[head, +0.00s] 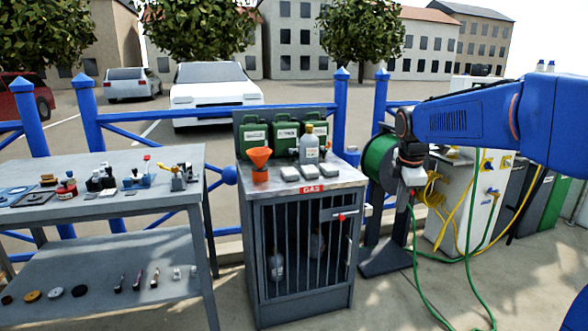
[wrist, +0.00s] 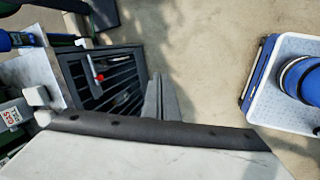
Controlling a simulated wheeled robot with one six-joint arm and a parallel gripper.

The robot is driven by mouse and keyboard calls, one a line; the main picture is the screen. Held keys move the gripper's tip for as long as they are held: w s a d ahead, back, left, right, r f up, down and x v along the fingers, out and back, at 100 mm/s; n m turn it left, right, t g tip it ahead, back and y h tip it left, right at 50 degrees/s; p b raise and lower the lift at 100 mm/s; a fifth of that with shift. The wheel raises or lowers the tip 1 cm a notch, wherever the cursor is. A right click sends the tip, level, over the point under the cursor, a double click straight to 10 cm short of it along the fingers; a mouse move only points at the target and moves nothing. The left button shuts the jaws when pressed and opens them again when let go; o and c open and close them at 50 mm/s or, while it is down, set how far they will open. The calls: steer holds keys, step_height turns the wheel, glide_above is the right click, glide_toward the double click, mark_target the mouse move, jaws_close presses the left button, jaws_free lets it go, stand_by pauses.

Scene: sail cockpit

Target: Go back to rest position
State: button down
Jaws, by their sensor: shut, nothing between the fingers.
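My gripper (head: 411,190) hangs from the end of my blue arm, pointing down, to the right of the gas cabinet in the head view. It is shut and empty. In the wrist view its grey fingers (wrist: 161,98) lie side by side over the ground, with nothing between them. The gas cabinet (head: 300,250) stands to its left, with barred doors and a red knob; the cabinet also shows in the wrist view (wrist: 75,70).
On the cabinet stand green canisters (head: 286,135), an orange funnel (head: 260,160) and a grey bottle (head: 309,146). A grey workbench (head: 120,205) with small parts is at left. A green hose reel (head: 380,160) stands behind my gripper, and hoses (head: 465,258) hang and lie at right.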

steer(key=s+f+m, duration=0.3)
steer(key=s+m, duration=0.2)
steer(key=s, duration=0.7)
steer(key=s+a+f+m+t, duration=0.1)
steer(key=s+f+m, duration=0.3)
steer(key=s, duration=0.7)
steer(key=s+f+m, duration=0.3)
steer(key=s+m, duration=0.5)
steer(key=s, duration=0.4)
steer(key=shift+s+a+f+t+y, duration=0.25)
steer(key=shift+s+a+t+y, duration=0.05)
steer(key=shift+a+y, duration=0.1)
